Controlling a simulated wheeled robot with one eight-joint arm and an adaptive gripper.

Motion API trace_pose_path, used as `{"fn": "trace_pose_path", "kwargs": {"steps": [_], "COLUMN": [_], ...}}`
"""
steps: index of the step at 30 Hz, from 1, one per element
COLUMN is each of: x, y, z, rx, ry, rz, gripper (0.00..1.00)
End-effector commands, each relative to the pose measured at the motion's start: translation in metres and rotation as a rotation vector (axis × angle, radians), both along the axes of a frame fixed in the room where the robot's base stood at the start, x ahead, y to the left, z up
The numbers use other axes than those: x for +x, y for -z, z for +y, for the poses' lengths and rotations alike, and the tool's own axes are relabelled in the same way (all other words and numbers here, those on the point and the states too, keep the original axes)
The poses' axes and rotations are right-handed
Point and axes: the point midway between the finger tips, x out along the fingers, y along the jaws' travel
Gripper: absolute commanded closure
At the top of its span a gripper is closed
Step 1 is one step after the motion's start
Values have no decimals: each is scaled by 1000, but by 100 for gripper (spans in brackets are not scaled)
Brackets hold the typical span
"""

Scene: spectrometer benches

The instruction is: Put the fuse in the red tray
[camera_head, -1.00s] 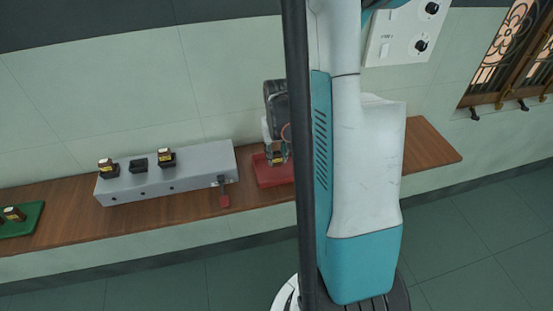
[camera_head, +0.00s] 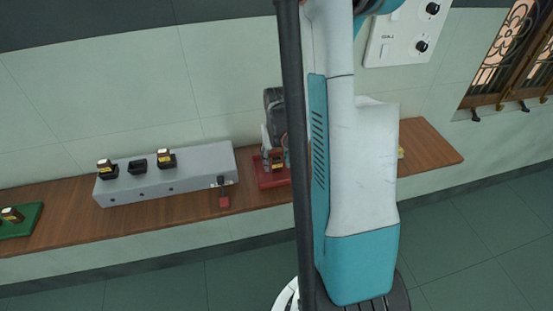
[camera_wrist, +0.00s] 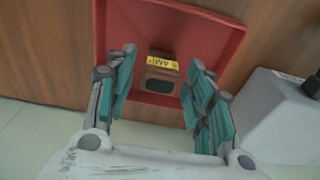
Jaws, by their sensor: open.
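The red tray (camera_head: 270,181) sits on the wooden shelf right of the grey box, partly hidden by my arm. In the wrist view the tray (camera_wrist: 222,38) lies below and beyond my fingers. The fuse (camera_wrist: 160,80), a dark brown block with a yellow label, stands in the tray between my fingers. My gripper (camera_wrist: 160,76) is open, with a gap on each side of the fuse. In the head view my gripper (camera_head: 274,154) is low over the tray, and the fuse there is hard to make out.
A grey box (camera_head: 195,178) left of the tray carries several sockets, two with yellow-labelled fuses (camera_head: 107,168). A green tray (camera_head: 20,222) with another fuse is at far left. A small yellow thing shows behind my arm at right.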

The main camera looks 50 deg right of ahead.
Motion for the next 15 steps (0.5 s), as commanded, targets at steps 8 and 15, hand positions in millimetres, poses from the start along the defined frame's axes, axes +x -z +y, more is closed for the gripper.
{"fn": "trace_pose_path", "kwargs": {"steps": [8,15], "x": [-4,-9], "y": [-38,-86], "z": [3,5], "rx": [0,0], "ry": [0,0], "rz": [0,0], "gripper": [52,52]}}
